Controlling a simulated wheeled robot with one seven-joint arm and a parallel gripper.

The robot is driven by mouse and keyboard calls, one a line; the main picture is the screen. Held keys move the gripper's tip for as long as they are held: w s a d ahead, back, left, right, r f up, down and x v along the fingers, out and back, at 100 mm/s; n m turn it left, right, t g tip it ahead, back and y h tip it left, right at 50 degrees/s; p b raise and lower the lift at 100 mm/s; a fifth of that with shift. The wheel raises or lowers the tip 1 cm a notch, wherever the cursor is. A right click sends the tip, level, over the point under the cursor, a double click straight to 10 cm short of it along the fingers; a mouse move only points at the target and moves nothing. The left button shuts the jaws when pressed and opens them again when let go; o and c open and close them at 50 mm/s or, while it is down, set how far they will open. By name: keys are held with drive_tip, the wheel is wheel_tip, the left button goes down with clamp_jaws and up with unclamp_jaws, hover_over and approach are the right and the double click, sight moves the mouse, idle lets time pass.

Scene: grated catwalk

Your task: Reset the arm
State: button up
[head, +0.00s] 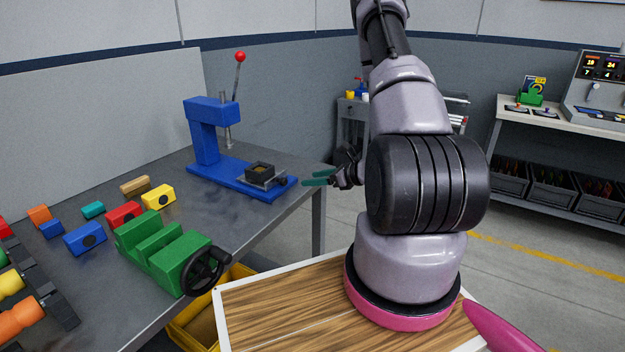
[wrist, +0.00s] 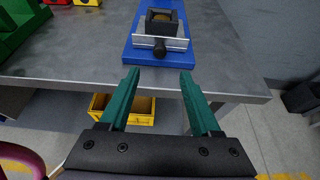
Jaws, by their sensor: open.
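My gripper (head: 318,178) has green fingers and is out in front of the blue press, near the right edge of the grey workbench (head: 215,210). In the wrist view my gripper (wrist: 158,92) is open, its two fingers apart with nothing between them. Past the fingertips is the blue press base (wrist: 158,52), with a dark square holder (wrist: 162,22) and a black knob on it. In the head view the blue press (head: 205,140) stands at the back of the bench with a red-knobbed lever. Most of my arm fills the middle right of the head view.
A green vise (head: 165,250) and several coloured blocks, such as a yellow one (head: 158,197), sit on the bench. A yellow bin (wrist: 125,108) is below it. A shelf with black bins (head: 555,195) stands at the right. Open floor lies between.

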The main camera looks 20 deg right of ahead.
drive_tip(key=s+a+r+n+g+y, duration=0.2)
drive_tip(key=s+a+r+n+g, duration=0.15)
drive_tip(key=a+r+n, duration=0.55)
drive_tip(key=s+a+r+n+g+y, duration=0.2)
drive_tip(key=s+a+r+n+g, duration=0.15)
drive_tip(key=r, duration=0.85)
drive_tip(key=s+d+r+n+t+h, duration=0.3)
drive_tip(key=s+r+n+h, duration=0.6)
drive_tip(key=r, duration=0.7)
drive_tip(key=shift+s+d+r+n+h, duration=0.45)
drive_tip(key=shift+s+n, duration=1.1)
drive_tip(key=shift+s, duration=0.65)
drive_tip(key=shift+f, duration=0.1)
